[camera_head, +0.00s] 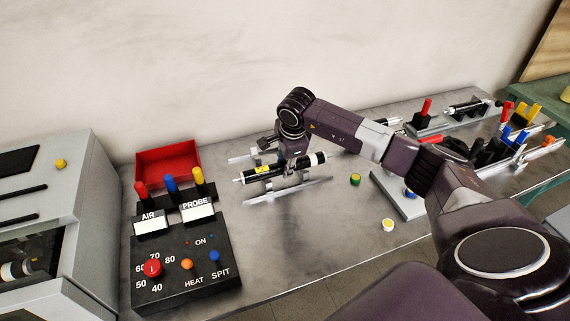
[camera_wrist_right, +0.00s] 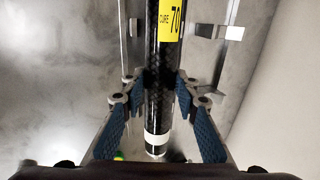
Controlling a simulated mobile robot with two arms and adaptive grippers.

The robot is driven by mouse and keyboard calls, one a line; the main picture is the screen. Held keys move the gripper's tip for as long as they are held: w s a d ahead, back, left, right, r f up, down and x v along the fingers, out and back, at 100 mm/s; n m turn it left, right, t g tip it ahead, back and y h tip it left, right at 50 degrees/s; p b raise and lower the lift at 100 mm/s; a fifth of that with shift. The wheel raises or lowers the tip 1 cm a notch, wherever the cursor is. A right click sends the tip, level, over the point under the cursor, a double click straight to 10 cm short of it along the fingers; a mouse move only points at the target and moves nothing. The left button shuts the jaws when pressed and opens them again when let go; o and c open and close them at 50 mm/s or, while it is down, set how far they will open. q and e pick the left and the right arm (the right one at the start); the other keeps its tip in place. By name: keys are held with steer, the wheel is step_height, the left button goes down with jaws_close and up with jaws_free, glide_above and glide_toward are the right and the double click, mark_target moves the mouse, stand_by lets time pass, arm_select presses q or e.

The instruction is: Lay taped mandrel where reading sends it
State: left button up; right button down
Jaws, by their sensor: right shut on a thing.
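The mandrel (camera_head: 285,171) is a black rod with white bands and a yellow label. The label (camera_wrist_right: 171,18) reads "CURE 70" in the right wrist view. My left gripper is not in view.
A control box (camera_head: 187,285) has AIR and PROBE plates, levers and a red dial numbered 40 to 80. A grey windowed cabinet (camera_head: 88,215) stands left. A red tray (camera_head: 168,155) is behind the box. Small rolls (camera_head: 355,180) and racks with coloured clips (camera_head: 495,150) are right.

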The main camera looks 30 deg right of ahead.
steer(key=shift+f, duration=0.3)
steer(key=c, duration=1.4)
jaws_free()
steer(key=v, duration=1.2)
